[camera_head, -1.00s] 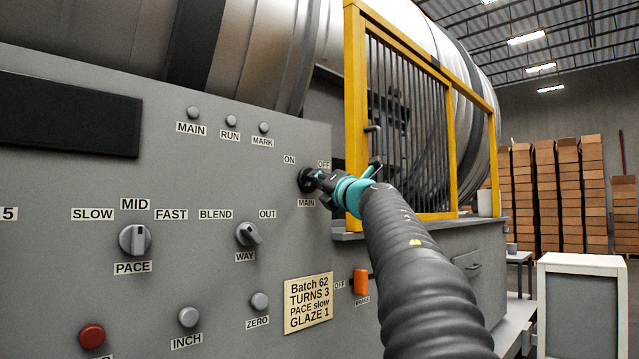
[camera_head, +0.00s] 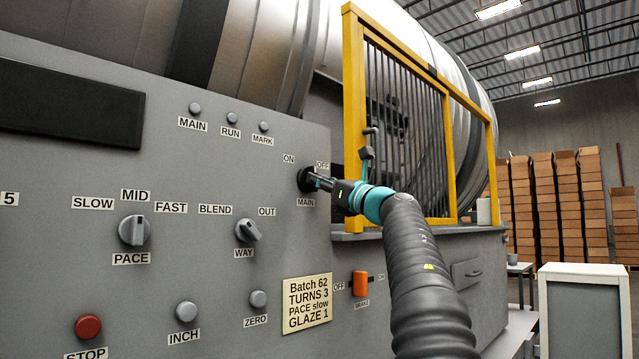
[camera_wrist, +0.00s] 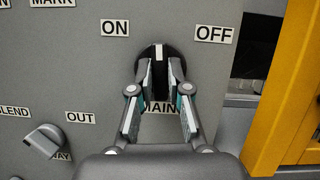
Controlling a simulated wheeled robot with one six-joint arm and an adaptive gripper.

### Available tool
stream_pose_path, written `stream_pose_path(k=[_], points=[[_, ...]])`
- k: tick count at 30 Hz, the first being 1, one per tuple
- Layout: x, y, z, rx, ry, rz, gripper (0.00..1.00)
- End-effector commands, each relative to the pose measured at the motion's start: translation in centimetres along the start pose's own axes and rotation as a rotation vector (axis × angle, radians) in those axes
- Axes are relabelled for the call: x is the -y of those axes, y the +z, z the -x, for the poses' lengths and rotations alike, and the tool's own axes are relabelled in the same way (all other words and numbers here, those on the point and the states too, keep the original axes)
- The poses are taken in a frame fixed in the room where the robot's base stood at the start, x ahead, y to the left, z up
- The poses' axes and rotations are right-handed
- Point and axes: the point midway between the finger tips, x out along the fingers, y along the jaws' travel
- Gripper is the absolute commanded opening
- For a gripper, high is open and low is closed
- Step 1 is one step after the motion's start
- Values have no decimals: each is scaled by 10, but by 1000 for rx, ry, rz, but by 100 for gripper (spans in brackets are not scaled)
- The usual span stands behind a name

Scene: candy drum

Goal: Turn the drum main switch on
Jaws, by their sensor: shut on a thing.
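The black round main switch (camera_head: 306,180) is on the grey panel, between the ON label (camera_wrist: 115,28) and the OFF label (camera_wrist: 214,34), above the MAIN label. In the wrist view the switch (camera_wrist: 152,52) has a handle with a white line pointing straight up, between the two labels. My gripper (camera_head: 318,183) reaches the panel from the right. In the wrist view my gripper's fingers (camera_wrist: 160,88) are closed on the switch handle, one on each side. The fingers hide part of the handle and of the MAIN label.
A yellow guard frame (camera_head: 354,120) with bars stands just right of the switch. The way knob (camera_head: 248,231), pace knob (camera_head: 135,231) and orange brake switch (camera_head: 360,284) sit lower on the panel. Three small lamps, including the main lamp (camera_head: 195,109), look grey.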

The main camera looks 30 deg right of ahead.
Motion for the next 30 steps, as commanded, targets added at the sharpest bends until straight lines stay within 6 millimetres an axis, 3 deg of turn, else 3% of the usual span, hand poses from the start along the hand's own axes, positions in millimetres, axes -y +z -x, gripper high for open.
stream_pose_path(k=[15,30], points=[[4,3,-2,-1,177,428,0],[4,2,-1,-1,262,634,0]])
